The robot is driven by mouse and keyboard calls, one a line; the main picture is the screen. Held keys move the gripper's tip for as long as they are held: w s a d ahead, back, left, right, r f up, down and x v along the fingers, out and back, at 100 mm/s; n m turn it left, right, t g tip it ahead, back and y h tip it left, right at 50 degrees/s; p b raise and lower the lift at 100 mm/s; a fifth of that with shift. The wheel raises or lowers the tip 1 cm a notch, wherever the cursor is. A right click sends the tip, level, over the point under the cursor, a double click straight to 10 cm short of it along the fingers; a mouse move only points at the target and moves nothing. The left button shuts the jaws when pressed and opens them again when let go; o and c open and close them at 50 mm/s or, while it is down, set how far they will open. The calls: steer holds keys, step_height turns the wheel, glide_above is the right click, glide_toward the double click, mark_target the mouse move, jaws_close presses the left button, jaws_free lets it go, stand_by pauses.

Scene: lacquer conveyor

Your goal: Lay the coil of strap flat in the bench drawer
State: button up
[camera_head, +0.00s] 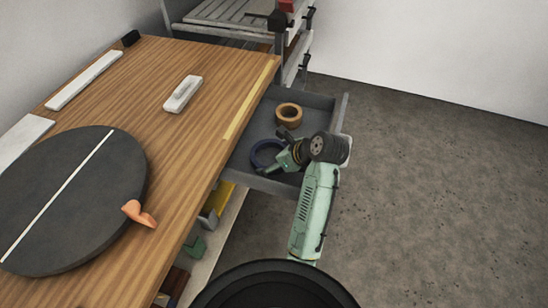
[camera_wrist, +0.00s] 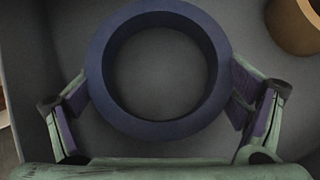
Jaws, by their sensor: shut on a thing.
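The coil of strap is a dark blue ring (camera_head: 254,152); it also shows large in the wrist view (camera_wrist: 165,128). My gripper (camera_head: 272,161) is shut on it, with one finger against each outer side of the ring in the wrist view. The coil looks flat, its open middle showing the grey drawer floor. It is inside the outline of the open bench drawer (camera_head: 275,186), towards the near left part. I cannot tell whether it touches the floor or is held just above it.
An orange-brown ring (camera_head: 289,113) lies in the far part of the drawer and shows at the wrist view's top right (camera_wrist: 292,28). The wooden bench top (camera_head: 190,130) overhangs the drawer's left side. A dark turntable (camera_head: 75,200) is on it. Drawer floor between the rings is bare.

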steer(key=shift+f, duration=0.5)
steer(key=o, duration=0.9)
steer(key=shift+f, duration=0.15)
steer(key=shift+c, duration=0.2)
steer(key=shift+r, duration=0.25)
steer(key=v, duration=0.9)
steer(key=shift+w+a+r, duration=0.1)
steer(key=shift+w+r, duration=0.1)
steer(key=shift+r, duration=0.1)
steer(key=shift+v, duration=1.75)
steer(key=shift+s, duration=0.1)
